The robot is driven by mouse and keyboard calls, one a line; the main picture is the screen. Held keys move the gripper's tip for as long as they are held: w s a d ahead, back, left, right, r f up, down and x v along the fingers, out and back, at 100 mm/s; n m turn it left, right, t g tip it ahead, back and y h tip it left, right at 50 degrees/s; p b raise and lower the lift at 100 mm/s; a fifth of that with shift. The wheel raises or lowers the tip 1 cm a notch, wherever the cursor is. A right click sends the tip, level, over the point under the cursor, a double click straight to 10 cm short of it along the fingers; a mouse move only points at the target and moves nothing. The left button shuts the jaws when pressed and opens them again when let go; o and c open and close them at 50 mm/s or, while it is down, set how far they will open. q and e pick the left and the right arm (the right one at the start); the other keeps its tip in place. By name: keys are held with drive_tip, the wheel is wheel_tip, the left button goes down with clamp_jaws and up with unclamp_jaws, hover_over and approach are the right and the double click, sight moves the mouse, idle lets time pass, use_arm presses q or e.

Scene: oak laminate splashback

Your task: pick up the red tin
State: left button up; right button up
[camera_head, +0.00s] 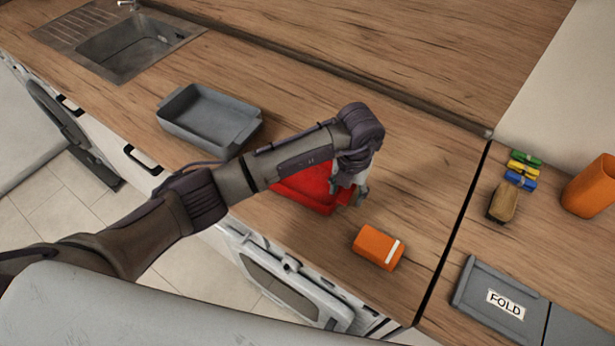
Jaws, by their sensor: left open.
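The red tin (318,201) lies on the wooden counter near its front edge, at the middle of the head view. My left arm reaches in from the left and covers part of the tin. My left gripper (351,196) points down at the right part of the tin, with its jaws open. The forearm and gripper hide much of the tin, and I cannot tell whether the fingers touch it. My right gripper does not show.
An orange box (378,247) with a white stripe lies right of the tin. A grey tray (209,119) stands left. A sink (130,40) is at the far left. Past a dark gap are a grey FOLD board (475,297), a brush (504,202), coloured clips (521,180) and an orange cup (590,187).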

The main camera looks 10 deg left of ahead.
use_arm(q)
drive_tip(key=c, duration=1)
clamp_jaws()
drive_tip(key=shift+r, duration=0.15)
